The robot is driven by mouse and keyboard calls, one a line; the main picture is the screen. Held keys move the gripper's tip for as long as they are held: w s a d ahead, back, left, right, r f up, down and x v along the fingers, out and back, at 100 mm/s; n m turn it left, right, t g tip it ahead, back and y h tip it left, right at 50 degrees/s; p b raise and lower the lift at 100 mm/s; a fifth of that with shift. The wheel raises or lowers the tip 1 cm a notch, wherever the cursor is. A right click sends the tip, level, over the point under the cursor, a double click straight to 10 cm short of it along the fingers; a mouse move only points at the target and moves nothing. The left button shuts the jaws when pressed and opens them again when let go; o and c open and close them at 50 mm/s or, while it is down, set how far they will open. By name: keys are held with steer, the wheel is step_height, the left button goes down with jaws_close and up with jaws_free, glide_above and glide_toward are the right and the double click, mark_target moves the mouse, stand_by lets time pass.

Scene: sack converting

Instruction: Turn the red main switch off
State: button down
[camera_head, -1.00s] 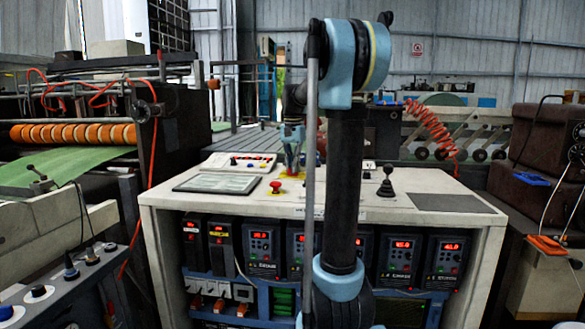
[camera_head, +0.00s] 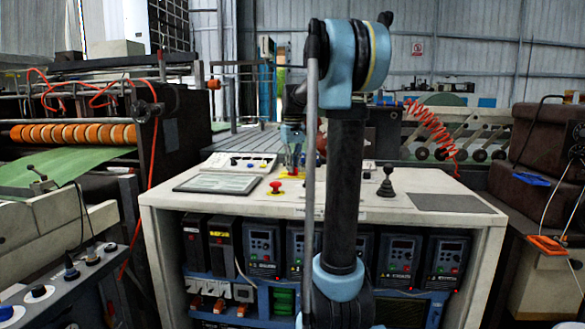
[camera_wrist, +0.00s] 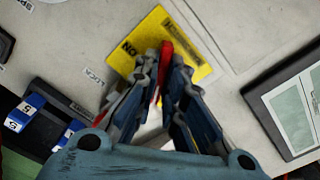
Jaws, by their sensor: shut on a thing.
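The red main switch (camera_wrist: 167,56) shows in the wrist view as a narrow red handle on a yellow plate (camera_wrist: 142,40) with the word ON beside it. My gripper (camera_wrist: 165,58) is shut on the red handle, with a fingertip on either side. The fingers hide the handle's lower part. In the head view my gripper (camera_head: 294,168) points down at the top of the pale control cabinet (camera_head: 330,204), behind the red mushroom button. The switch itself is hard to make out there.
The red mushroom button (camera_head: 275,187) stands in front of my gripper. A black joystick (camera_head: 386,184) stands to the right, a flat framed panel (camera_head: 217,183) and button box (camera_head: 240,162) to the left. Drive units (camera_head: 262,250) fill the cabinet front.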

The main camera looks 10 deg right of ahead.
steer(key=shift+w+n, duration=0.1)
steer(key=shift+n, duration=1)
steer(key=c, duration=1.7)
jaws_free()
steer(key=shift+r, duration=0.1)
step_height(320, 180, up, 12)
steer(key=shift+f, duration=0.15)
